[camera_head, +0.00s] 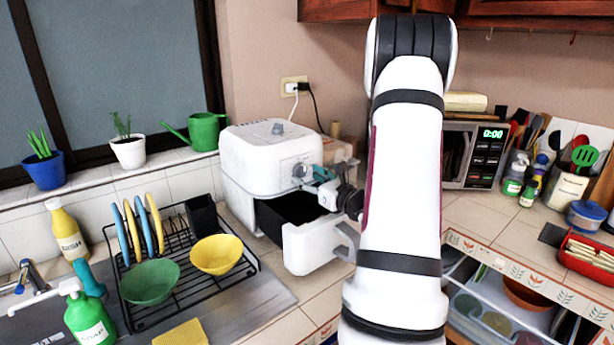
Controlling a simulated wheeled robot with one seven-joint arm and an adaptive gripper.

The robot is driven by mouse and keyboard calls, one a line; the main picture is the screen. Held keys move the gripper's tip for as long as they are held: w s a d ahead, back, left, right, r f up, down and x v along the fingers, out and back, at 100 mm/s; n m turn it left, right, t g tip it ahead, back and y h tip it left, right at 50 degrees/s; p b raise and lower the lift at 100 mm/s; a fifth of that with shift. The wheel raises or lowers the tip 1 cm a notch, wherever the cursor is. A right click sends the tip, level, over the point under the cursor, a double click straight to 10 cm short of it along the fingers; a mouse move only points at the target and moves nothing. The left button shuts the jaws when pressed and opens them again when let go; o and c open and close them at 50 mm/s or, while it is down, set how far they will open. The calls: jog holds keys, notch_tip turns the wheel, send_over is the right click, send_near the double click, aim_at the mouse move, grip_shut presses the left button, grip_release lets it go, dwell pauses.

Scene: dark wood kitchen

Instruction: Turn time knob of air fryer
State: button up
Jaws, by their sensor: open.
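The white air fryer (262,160) stands on the counter left of my arm, with its drawer (312,248) pulled out at the front. A grey knob (298,170) shows on its front face, and another grey knob (277,129) sits on its top. I cannot read which one is the time knob. My gripper (312,179) is open, with teal fingertips close to the front knob and above the open drawer. Whether a fingertip touches the knob cannot be told. My arm hides what lies behind it to the right of the fryer.
A black dish rack (225,277) with bowls and plates stands left of the drawer. A microwave (481,156) is behind my arm on the right. A green watering can (205,131) sits on the sill.

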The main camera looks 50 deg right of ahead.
jog(key=shift+w+d, duration=0.15)
jog(key=shift+w, duration=0.4)
jog(key=c, duration=1.1)
jog(key=shift+m, duration=0.4)
jog(key=m, duration=0.3)
jog(key=shift+m, duration=0.3)
jog(key=shift+a+m+p, duration=0.15)
jog(key=shift+m+p, duration=0.3)
jog(key=shift+m, duration=0.7)
jog(key=shift+a+m+p, duration=0.1)
jog(key=shift+m+p, duration=0.35)
jog(key=shift+m, duration=0.7)
